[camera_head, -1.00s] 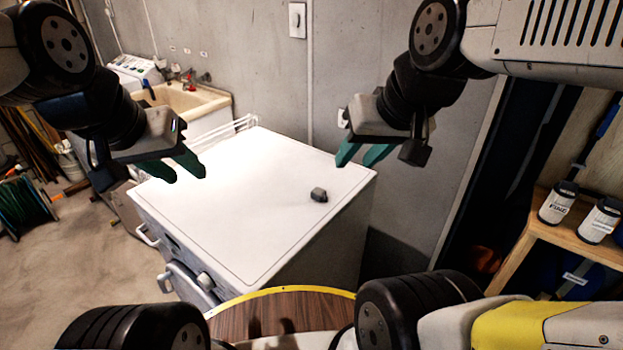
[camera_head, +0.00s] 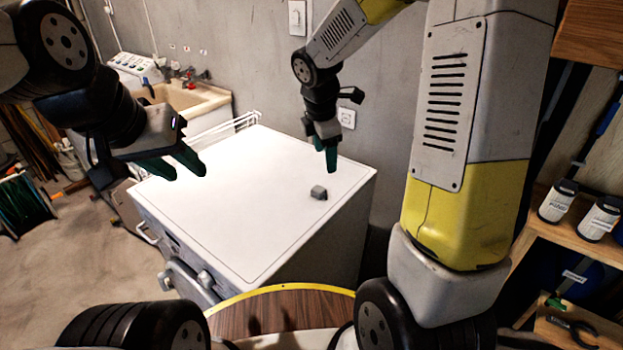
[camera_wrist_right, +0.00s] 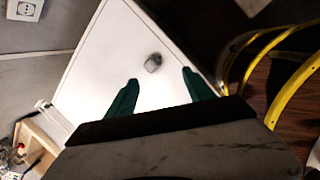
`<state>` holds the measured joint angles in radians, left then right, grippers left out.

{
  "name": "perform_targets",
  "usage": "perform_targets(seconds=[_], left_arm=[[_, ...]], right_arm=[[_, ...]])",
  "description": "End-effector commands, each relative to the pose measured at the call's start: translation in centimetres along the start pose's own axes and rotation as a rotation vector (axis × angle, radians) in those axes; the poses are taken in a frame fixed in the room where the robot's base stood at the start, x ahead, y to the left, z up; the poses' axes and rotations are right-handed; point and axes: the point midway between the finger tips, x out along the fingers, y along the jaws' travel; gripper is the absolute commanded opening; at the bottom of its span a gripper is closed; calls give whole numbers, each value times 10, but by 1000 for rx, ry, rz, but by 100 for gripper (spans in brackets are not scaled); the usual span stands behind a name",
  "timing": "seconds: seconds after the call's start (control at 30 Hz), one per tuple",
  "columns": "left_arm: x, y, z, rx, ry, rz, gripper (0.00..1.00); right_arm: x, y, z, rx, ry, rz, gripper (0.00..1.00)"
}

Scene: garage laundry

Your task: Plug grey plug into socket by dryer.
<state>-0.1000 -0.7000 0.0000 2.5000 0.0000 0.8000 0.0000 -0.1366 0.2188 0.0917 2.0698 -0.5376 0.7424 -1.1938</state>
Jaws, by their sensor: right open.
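The grey plug (camera_head: 319,192) lies on the white top of the dryer (camera_head: 230,210), near its right side. The socket (camera_head: 346,117) is on the grey wall behind the dryer's back right corner; a white wall socket also shows in the right wrist view (camera_wrist_right: 24,9). My right gripper (camera_head: 331,168) is above the dryer top, just behind the plug in the head view. In the right wrist view its green fingers (camera_wrist_right: 160,90) are apart and empty, with the plug (camera_wrist_right: 153,62) beyond the tips. My left gripper (camera_head: 186,166) is open and empty over the dryer's left side.
A sink (camera_head: 185,100) stands behind the dryer at the left, with a white wire rack (camera_head: 235,127) between them. A wooden shelf (camera_head: 575,228) with two white cans is at the right. A higher wall switch (camera_head: 297,18) is on the wall. The dryer top is otherwise clear.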

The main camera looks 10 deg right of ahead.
Motion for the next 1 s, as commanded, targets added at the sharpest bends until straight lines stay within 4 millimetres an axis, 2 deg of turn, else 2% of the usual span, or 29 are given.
perform_targets(seconds=[0.03, 0.1, 0.2, 0.3, 0.43, 0.77, 1.0], left_arm=[[0, 0, 0, 0, 0, 0, 36], [0, 0, 0, 0, 0, 0, 36], [0, 0, 0, 0, 0, 0, 36], [0, 0, 0, 0, 0, 0, 36], [0, 0, 0, 0, 0, 0, 36], [0, 0, 0, 0, 0, 0, 36], [0, 0, 0, 0, 0, 0, 36]], right_arm=[[21, 8, -7, -114, -8, -23, 62], [43, 18, -13, -258, -18, -41, 62], [68, 27, -22, -421, -24, -61, 62], [84, 32, -28, -525, -27, -72, 62], [92, 35, -31, -583, -27, -78, 62], [94, 35, -31, -587, -28, -78, 62], [116, 33, -29, -586, -27, -80, 62]])
